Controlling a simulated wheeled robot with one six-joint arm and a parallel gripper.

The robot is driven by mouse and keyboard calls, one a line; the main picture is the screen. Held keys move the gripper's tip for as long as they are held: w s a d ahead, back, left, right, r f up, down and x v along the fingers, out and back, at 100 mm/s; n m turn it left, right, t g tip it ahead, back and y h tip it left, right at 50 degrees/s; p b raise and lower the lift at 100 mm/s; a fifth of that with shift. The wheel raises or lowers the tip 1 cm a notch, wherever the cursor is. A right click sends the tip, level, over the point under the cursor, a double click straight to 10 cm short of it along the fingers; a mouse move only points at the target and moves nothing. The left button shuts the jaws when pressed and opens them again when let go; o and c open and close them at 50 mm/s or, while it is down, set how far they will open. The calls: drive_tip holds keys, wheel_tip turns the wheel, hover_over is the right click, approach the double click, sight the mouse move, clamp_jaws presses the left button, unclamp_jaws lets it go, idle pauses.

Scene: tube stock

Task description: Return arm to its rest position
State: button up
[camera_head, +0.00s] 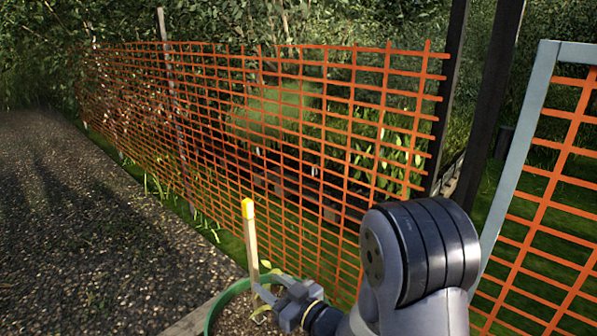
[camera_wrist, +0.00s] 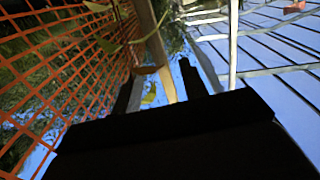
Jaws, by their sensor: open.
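My arm (camera_head: 418,255) reaches in from the lower right of the head view. My gripper (camera_head: 266,283) is at its end, low in the middle, with two fingers apart. It is beside a wooden stake (camera_head: 250,240) with a yellow top. In the wrist view my gripper (camera_wrist: 160,88) shows as two dark fingers with a gap. A pale wooden piece (camera_wrist: 155,45) shows beyond and between them. I cannot tell whether it touches the fingers. Nothing is clearly held.
An orange mesh fence (camera_head: 250,130) runs behind the gripper, close to it. A framed orange mesh panel (camera_head: 530,170) stands at the right, near my arm. A green curved rim (camera_head: 228,293) lies low beside the gripper. Gravel ground (camera_head: 90,220) at the left is open.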

sight(254, 242)
drive_tip(key=b+x, duration=0.1)
drive_tip(key=x, duration=0.5)
drive_tip(key=shift+f, duration=0.1)
drive_tip(key=shift+r, duration=0.5)
drive_tip(key=shift+d+r, duration=0.1)
drive_tip(key=shift+r, duration=0.25)
drive_tip(key=shift+f, duration=0.1)
drive_tip(key=shift+f, duration=0.35)
drive_tip(key=p+v, duration=0.3)
drive_tip(key=v, duration=0.8)
drive_tip(key=b+x, duration=0.1)
drive_tip(key=x, duration=0.2)
drive_tip(key=b+x, duration=0.1)
drive_tip(key=x, duration=0.3)
drive_tip(key=f+b+x, duration=0.1)
drive_tip(key=x, duration=0.3)
wheel_tip(254, 242, up, 10)
drive_tip(key=p, duration=0.4)
drive_tip(key=shift+f+p, duration=0.1)
drive_tip(key=shift+p, duration=0.25)
drive_tip(key=shift+d, duration=0.1)
